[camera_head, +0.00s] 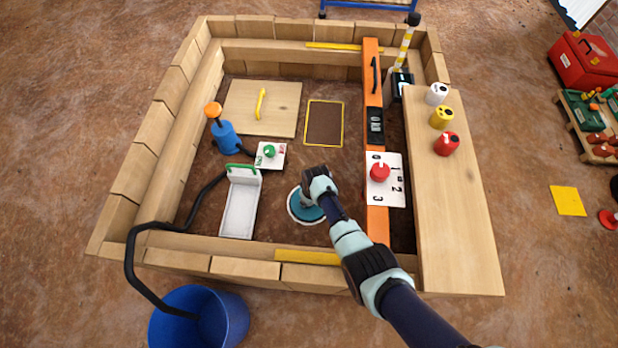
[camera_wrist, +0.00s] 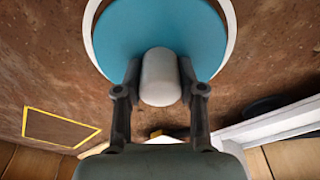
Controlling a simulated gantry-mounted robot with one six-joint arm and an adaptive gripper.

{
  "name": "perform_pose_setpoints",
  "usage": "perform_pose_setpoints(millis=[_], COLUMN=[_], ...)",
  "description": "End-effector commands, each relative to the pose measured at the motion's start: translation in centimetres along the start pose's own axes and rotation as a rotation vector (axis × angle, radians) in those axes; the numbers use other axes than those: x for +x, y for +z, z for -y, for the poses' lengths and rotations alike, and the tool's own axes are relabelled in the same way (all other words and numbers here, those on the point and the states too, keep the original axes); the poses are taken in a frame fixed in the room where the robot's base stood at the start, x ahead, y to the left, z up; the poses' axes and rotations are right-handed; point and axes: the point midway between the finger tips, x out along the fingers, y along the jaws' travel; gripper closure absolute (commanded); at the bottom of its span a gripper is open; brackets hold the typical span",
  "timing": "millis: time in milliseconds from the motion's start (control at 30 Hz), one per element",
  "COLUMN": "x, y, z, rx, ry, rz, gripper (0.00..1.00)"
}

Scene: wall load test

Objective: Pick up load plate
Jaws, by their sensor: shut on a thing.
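The load plate (camera_head: 307,212) is a round blue disc inside a white ring (camera_head: 293,214) on the dirt floor of the wooden frame. It also shows in the wrist view as a large blue disc (camera_wrist: 160,25), partly cut off by the top edge. A light grey knob (camera_wrist: 160,77) stands at its middle. My gripper (camera_wrist: 160,85) is shut on this knob, with one dark finger on each side. In the head view my gripper (camera_head: 317,186) hides part of the plate. I cannot tell whether the plate touches the ground.
A yellow-outlined dark rectangle (camera_head: 324,122) lies behind the plate. A white tray (camera_head: 240,208) is to its left. An orange beam (camera_head: 377,220) with a red-knobbed dial panel (camera_head: 396,190) is to its right. A wooden board (camera_head: 456,220) holds white, yellow and red weights.

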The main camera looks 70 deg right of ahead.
Motion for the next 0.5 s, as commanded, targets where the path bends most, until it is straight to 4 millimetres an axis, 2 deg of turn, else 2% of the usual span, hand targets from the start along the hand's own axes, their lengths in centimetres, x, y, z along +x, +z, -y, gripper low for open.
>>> perform_pose_setpoints(millis=[500], x=[-0.57], y=[-0.24], z=[-0.05], rx=[0.000], ry=[0.001], rz=[-0.004], gripper=[1.00])
